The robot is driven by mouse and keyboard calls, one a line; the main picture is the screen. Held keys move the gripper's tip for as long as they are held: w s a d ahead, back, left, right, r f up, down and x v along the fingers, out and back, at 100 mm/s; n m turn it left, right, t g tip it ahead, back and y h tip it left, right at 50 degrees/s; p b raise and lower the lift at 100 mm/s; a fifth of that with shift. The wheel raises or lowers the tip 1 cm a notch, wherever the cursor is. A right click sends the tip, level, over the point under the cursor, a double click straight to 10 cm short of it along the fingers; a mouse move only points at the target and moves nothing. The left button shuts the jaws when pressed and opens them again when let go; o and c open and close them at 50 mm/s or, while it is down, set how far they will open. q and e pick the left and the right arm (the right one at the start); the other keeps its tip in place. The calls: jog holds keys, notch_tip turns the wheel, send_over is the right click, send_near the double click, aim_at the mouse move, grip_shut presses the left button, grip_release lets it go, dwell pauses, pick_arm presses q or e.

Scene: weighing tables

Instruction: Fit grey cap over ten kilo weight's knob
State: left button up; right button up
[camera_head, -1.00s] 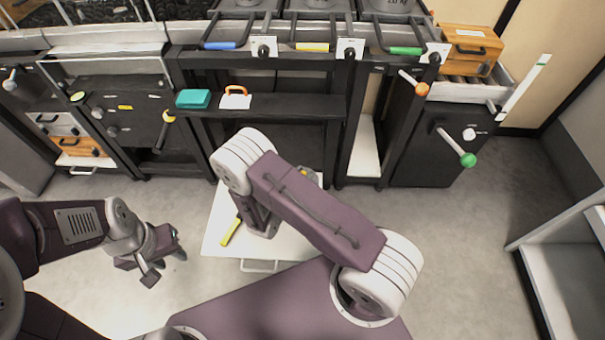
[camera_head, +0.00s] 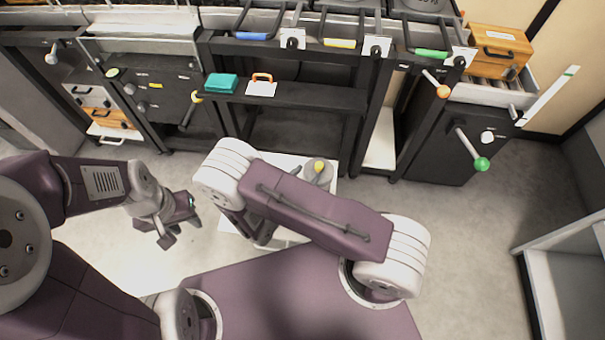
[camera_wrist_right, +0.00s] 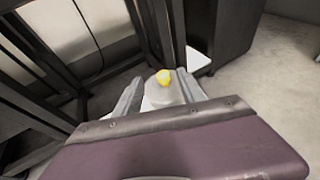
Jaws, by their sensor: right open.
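A grey rounded piece with a yellow knob (camera_head: 319,166) stands on a low white surface (camera_head: 291,160). I cannot tell whether it is the ten kilo weight or the grey cap. In the right wrist view the yellow knob (camera_wrist_right: 163,77) shows ahead, between the fingers of my right gripper (camera_wrist_right: 160,92). This gripper is open, and no grip on the piece shows. In the head view my right arm hides its fingers. My left gripper (camera_head: 181,231) is open and empty, above the floor left of the white surface. No separate cap can be made out.
A black shelf (camera_head: 310,95) behind holds a teal block (camera_head: 221,83) and a white piece with an orange handle (camera_head: 262,86). Levers with orange (camera_head: 443,91) and green (camera_head: 481,164) knobs stick out at the right. Floor is clear right of my arm.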

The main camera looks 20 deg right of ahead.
jog(key=s+d+r+m+g+y, duration=0.1)
jog(key=s+d+r+m+g, duration=0.2)
jog(key=s+m+g, duration=0.3)
jog(key=s+d+r+m+g+y, duration=0.1)
jog(key=s+d+r+m+g, duration=0.3)
jog(key=m, duration=0.3)
jog(key=a+r+m+t+y, duration=0.1)
jog(key=a+r+m+y, duration=0.3)
jog(key=m+y, duration=0.4)
jog(key=r+m, duration=0.1)
jog(key=m, duration=0.4)
jog(key=shift+s+m+t+y, duration=0.2)
jog(key=shift+m+t+y, duration=0.1)
jog(key=shift+m+t, duration=0.1)
jog(key=shift+a+r, duration=0.1)
jog(key=shift+r, duration=0.1)
